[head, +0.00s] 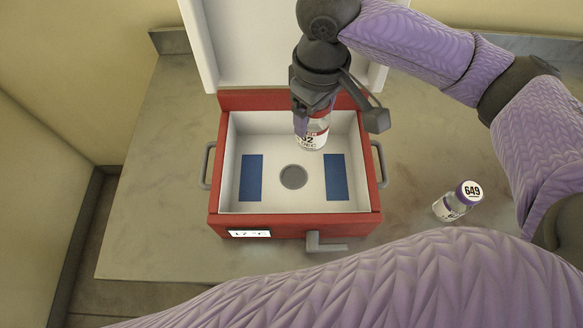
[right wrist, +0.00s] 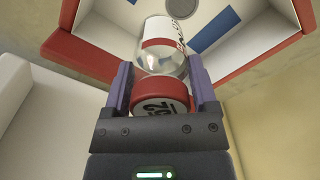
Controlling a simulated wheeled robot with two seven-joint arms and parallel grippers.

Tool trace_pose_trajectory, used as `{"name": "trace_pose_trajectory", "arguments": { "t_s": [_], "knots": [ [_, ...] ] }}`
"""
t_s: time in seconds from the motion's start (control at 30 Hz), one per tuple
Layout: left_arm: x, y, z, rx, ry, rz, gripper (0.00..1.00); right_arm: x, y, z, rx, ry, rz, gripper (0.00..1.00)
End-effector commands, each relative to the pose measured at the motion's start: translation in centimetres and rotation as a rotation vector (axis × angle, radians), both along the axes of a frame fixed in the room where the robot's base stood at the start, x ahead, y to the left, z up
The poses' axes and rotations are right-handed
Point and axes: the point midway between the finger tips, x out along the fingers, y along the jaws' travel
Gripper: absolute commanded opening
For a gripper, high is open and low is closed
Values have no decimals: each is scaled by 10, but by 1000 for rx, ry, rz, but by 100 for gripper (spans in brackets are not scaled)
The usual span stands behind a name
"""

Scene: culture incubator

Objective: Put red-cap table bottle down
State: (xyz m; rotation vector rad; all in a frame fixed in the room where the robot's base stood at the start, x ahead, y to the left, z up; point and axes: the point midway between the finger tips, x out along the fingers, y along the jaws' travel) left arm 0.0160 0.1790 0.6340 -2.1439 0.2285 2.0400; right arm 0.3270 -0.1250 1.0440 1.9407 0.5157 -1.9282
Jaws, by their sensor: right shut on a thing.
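The red-cap bottle (head: 312,137) is clear with a white and red label, and its cap is hidden in the head view. In the right wrist view its red cap (right wrist: 161,98) sits between the fingers. My right gripper (head: 308,115) is shut on the bottle by the cap and holds it over the back part of the open red incubator box (head: 295,226). I cannot tell whether the bottle touches the box floor. A purple arm link crosses the bottom of the head view, but no left gripper shows.
The box has a white interior with two blue pads (head: 252,178) and a round grey disc (head: 293,177). Its white lid (head: 250,45) stands open behind. The counter left of the box is clear.

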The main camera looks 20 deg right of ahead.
Motion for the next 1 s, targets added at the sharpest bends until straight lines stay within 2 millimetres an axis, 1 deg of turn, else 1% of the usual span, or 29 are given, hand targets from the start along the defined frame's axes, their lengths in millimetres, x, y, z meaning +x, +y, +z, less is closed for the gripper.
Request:
{"name": "trace_pose_trajectory", "arguments": {
  "t_s": [0.03, 0.17, 0.27, 0.37, 0.4, 0.5, 0.6, 0.67, 0.73, 0.9, 1.0],
  "knots": [
    [1, 0, 11, 0, -3, 0, 59, 0, 2, 7, 1, 0, 72, 1],
    [3, 1, 31, 1, -8, 0, 59, 1, 8, 10, 3, -3, 335, 1],
    [5, 1, 51, 2, -12, 0, 59, 0, 14, 13, 2, -5, 596, 1],
    [7, 1, 75, 2, -16, 1, 59, -2, 21, 16, 1, -5, 929, 1],
    [7, 1, 84, 3, -18, 2, 59, -3, 24, 16, 0, -7, 1069, 1],
    [8, 0, 103, 1, -21, 4, 59, -7, 30, 14, -5, -5, 1377, 1],
    [9, -3, 113, -3, -22, 8, 59, -11, 34, 11, -8, -3, 1597, 1],
    [9, -5, 116, -7, -21, 10, 59, -12, 36, 9, -9, -1, 1681, 1],
    [9, -7, 115, -9, -22, 10, 59, -13, 36, 2, -8, 0, 1737, 1],
    [9, -7, 100, -9, -20, 8, 59, -14, 37, -45, -8, 4, 1762, 1],
    [9, -6, 96, -6, -19, 6, 59, -13, 36, -61, -10, 1, 1760, 1]
  ]
}}
